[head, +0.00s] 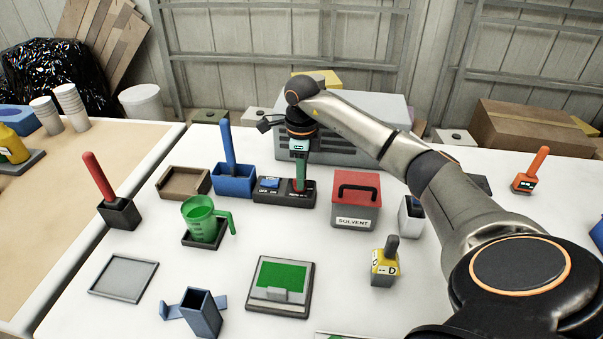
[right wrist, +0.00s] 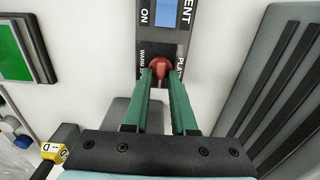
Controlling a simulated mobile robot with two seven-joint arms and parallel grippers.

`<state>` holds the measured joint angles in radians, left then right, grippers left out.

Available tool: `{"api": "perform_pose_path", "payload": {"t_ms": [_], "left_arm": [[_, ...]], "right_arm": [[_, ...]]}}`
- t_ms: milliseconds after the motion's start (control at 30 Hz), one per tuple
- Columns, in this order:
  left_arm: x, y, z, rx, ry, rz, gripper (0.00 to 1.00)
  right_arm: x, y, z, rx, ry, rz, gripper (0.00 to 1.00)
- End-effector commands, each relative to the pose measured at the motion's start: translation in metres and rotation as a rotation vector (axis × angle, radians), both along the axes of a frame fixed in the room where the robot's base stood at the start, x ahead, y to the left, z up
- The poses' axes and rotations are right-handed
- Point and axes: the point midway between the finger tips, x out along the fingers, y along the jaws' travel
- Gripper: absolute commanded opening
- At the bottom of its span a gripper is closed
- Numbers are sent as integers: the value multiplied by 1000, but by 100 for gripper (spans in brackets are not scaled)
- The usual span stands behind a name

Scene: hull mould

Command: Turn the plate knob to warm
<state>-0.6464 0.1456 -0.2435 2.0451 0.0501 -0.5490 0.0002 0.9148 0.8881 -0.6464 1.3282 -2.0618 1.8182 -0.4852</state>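The plate knob (right wrist: 160,66) is a red knob on a dark control panel with white lettering. In the right wrist view "WARM" can be read just left of it and part of "PLATE" to its right. In the head view the panel (head: 268,197) lies at the middle of the white table. My right gripper (head: 299,178) points down at the panel's right part. Its green fingers (right wrist: 161,82) are on both sides of the knob and appear shut on it. The fingers partly hide the knob, and its pointing direction cannot be told. My left gripper is not in view.
A blue bin with a blue-handled tool (head: 233,182) stands left of the panel. A red-lidded solvent box (head: 356,198) stands close on its right. A large grey case (head: 350,135) is behind. A green jug (head: 200,222) is front left.

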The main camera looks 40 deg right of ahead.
Motion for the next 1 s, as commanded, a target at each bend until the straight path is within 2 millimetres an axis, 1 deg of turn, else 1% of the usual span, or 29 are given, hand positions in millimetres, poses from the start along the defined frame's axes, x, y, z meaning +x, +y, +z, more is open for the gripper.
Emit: {"api": "perform_pose_path", "payload": {"t_ms": [33,200,767,1000], "left_arm": [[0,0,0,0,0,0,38],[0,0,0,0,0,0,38],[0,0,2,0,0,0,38],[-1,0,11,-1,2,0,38]], "right_arm": [[0,0,0,0,0,0,18],[0,0,0,0,0,0,0],[0,0,1,0,0,-11,0],[0,0,3,0,1,-100,0]]}}
